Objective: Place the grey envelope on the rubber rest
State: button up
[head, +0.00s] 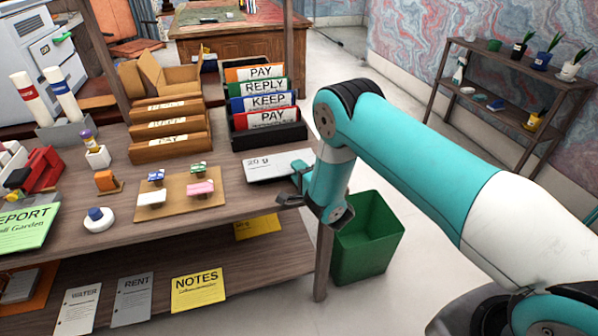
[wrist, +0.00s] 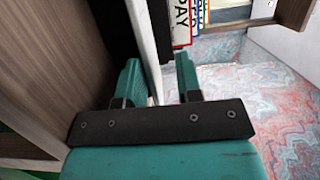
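A flat pale grey piece marked "20 g" (head: 268,168) lies at the desk's right front edge; I cannot tell whether it is the grey envelope or a scale. My gripper (head: 315,205) is at its right end, partly hidden by my arm. In the wrist view, a pale edge (wrist: 150,55) runs between the two fingers of my gripper (wrist: 160,78). A gap shows beside the right finger, so the fingers are open around it. Grey sheets marked "RENT" (head: 132,299) and "WATER" (head: 78,311) lie on the lower shelf. I cannot make out the rubber rest for certain.
A black rack (head: 268,137) with coloured PAY, REPLY and KEEP cards stands behind the pale piece. A wooden board (head: 178,214) with small stamps lies left of it. Brown trays (head: 170,150) stand farther back. A green bin (head: 368,240) is on the floor at right.

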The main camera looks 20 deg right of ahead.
jog(key=shift+r, duration=0.2)
jog(key=shift+r+p, duration=0.4)
jog(key=shift+r, duration=0.2)
jog(key=b+v, duration=0.3)
jog(key=v, duration=0.8)
jog(key=s+a+r+n+g+h, duration=0.1)
jog(key=a+r+n+g, duration=0.1)
jog(key=r+n+g, duration=0.3)
jog(key=a+r+n+g, duration=0.2)
jog(key=a+r, duration=0.1)
jog(key=r, duration=0.4)
jog(key=s+r+n+g, duration=0.3)
jog(key=s+r+n, duration=0.1)
jog(key=s, duration=0.5)
jog(key=s+a+r+n+g, duration=0.1)
jog(key=s+r+n+g, duration=0.3)
jog(key=s, duration=0.5)
jog(key=s+a+r+n+g, duration=0.1)
jog(key=s+r+n+g, duration=0.2)
jog(key=s+n, duration=0.4)
jog(key=s+r, duration=0.1)
jog(key=s, duration=0.1)
jog(key=shift+s+r+y, duration=0.25)
jog(key=shift+r+y, duration=0.1)
jog(key=shift+y, duration=0.05)
